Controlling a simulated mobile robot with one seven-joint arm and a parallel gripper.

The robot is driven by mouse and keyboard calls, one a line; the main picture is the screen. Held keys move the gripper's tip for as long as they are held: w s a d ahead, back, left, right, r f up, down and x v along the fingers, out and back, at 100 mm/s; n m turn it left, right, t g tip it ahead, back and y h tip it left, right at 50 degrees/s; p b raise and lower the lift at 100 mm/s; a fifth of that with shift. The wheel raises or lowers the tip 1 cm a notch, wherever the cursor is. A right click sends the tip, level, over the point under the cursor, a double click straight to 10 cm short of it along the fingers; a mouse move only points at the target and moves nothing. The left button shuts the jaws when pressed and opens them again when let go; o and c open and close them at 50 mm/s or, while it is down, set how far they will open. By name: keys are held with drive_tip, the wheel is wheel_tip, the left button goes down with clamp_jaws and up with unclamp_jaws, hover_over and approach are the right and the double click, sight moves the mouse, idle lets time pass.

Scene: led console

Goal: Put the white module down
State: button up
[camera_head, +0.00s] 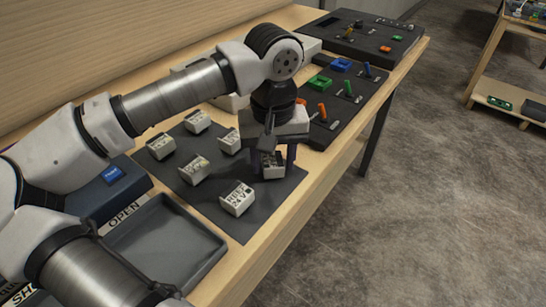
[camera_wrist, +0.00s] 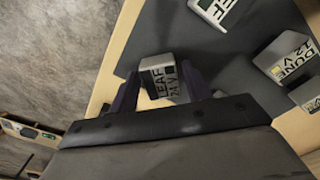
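A white module (camera_head: 273,171) with dark lettering is between the two fingers of my gripper (camera_head: 273,158), over the right part of the dark mat (camera_head: 214,217). In the wrist view the same module (camera_wrist: 163,80) reads "LEAF 24 V", and a dark finger of my gripper (camera_wrist: 160,88) is against each side of it. The gripper looks shut on it. The module is at or just above the mat; I cannot tell whether its underside touches.
Several similar white modules stand on the mat, one nearest (camera_head: 237,200) and one at far left (camera_head: 160,146). A grey tray (camera_head: 205,262) and a blue-topped box lie left. A dark panel (camera_head: 318,128) with coloured levers is beyond. The table's right edge is close.

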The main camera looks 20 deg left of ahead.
sight(273, 161)
drive_tip(key=shift+o, duration=0.7)
drive_tip(key=shift+r, duration=0.25)
wheel_tip(273, 161, up, 12)
drive_tip(key=shift+b, duration=0.35)
